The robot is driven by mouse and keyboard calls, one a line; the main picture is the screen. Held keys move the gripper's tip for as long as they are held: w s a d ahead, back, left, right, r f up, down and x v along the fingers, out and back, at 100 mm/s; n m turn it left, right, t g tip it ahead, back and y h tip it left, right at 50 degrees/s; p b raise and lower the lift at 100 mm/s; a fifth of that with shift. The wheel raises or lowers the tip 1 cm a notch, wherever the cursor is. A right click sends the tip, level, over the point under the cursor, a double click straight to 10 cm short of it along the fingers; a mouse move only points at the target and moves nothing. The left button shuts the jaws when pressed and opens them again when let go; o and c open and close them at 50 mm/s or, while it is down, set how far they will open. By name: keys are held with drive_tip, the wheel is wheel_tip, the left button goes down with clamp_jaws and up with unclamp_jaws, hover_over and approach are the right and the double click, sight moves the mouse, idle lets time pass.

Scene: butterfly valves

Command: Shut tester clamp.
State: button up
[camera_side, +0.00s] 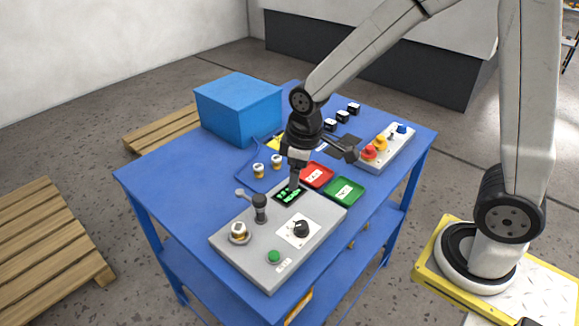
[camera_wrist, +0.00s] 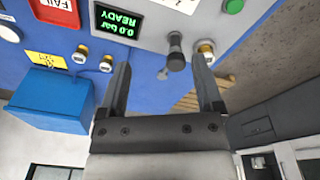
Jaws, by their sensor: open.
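The grey tester (camera_side: 270,264) sits at the front of the blue table, with a lit green display that reads 0.0 bar READY in the wrist view (camera_wrist: 118,22). Its clamp (camera_side: 260,207) has an upright black cylinder and a grey lever arm; the clamp also shows in the wrist view (camera_wrist: 175,50). A brass and white valve (camera_side: 239,231) sits beside the clamp on the tester, and shows in the wrist view (camera_wrist: 206,50). My gripper (camera_side: 294,184) is open and empty above the display side of the tester. In the wrist view my gripper (camera_wrist: 163,75) has its fingers apart, with the clamp showing between them.
A red FAIL tray (camera_side: 316,174) and a green tray (camera_side: 345,190) lie behind the tester. Two loose valves (camera_side: 258,170) stand near a blue box (camera_side: 238,107). A button panel (camera_side: 388,148) and black blocks (camera_side: 342,117) are at the right and back.

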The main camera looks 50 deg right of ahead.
sight(259, 197)
drive_tip(key=w+a+n, duration=0.1)
drive_tip(key=w+n, duration=0.1)
drive_tip(key=w+a+n+g, duration=0.1)
drive_tip(key=w+a+n, duration=0.2)
drive_tip(key=w+a, duration=0.1)
drive_tip(key=w, duration=0.1)
drive_tip(key=shift+a+f+n, duration=0.1)
drive_tip(key=shift+n, duration=0.3)
drive_tip(key=shift+f, duration=0.1)
drive_tip(key=shift+f, duration=3.8)
clamp_jaws()
